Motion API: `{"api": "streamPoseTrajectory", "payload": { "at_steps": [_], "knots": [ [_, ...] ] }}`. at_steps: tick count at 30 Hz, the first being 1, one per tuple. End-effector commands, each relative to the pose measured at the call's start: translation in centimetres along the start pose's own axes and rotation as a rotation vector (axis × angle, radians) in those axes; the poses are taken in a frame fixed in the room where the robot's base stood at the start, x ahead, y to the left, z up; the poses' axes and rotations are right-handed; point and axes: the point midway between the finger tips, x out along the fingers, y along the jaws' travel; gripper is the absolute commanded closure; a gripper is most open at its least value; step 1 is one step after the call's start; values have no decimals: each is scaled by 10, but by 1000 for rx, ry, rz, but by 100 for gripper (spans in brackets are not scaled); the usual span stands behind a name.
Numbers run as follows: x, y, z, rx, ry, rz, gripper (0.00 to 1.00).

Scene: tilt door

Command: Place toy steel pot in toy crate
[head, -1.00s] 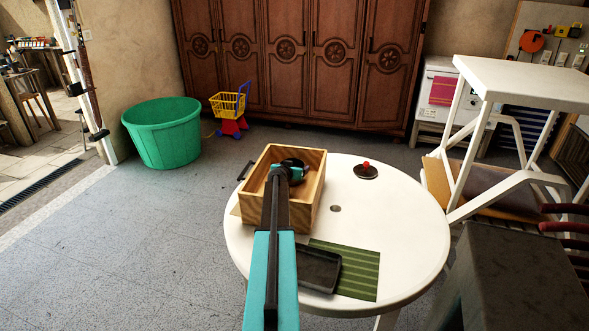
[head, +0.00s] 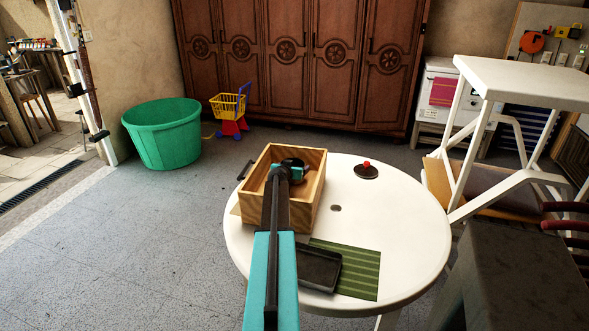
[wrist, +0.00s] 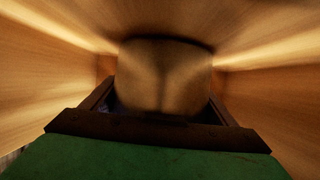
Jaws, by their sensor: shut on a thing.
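The toy crate (head: 312,190) is an open wooden box on the left part of the round white table. My gripper (head: 290,172) reaches down into the crate, and my arm covers part of the crate's near side. In the wrist view a shiny rounded steel surface, the toy steel pot (wrist: 165,75), sits between my fingers and mirrors the wood. My gripper (wrist: 160,112) is shut on it. Wooden crate walls (wrist: 265,85) rise on both sides. The head view hides the pot behind my wrist; whether it touches the crate floor I cannot tell.
A dark lid with a red knob (head: 366,170) lies on the white table (head: 400,225) right of the crate. A black tray (head: 318,268) and a green striped mat (head: 358,272) lie in front. The table's right side is clear.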

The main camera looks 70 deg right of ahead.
Motion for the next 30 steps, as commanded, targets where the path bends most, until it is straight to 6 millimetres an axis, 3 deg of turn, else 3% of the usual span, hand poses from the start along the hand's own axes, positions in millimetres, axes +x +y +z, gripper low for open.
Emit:
{"api": "streamPoseTrajectory", "payload": {
  "at_steps": [1,3,23,24,27,30],
  "knots": [
    [2,0,12,-3,-8,0,48],
    [2,0,13,-3,-9,0,48],
    [4,0,17,-3,-10,0,48],
    [4,0,17,-3,-10,0,19],
    [4,0,17,-4,-10,0,2],
    [4,0,17,-3,-10,0,0]
  ]
}}
